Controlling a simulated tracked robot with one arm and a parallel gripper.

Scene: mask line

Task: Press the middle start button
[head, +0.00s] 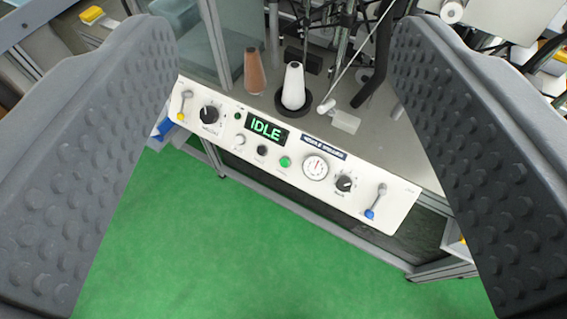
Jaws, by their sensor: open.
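A white control panel (375,205) runs slantwise across the middle of the head view, with a lit display (267,129) reading IDLE. Below the display is a row of small round buttons: a white one (238,140), a black one (262,150) in the middle and a green one (285,161) at the right. Their labels are too small to read. My gripper (282,50) is open and empty, its two dark studded fingers wide apart at the left and right. The panel shows between them, and no finger visibly touches a button.
The panel also carries black knobs (209,114), a round gauge (315,167) and levers with yellow and blue tips (370,214). Behind it, a brown cone (254,72) and a white cone (293,86) stand on a grey surface near rods. Green floor (220,250) lies clear in front.

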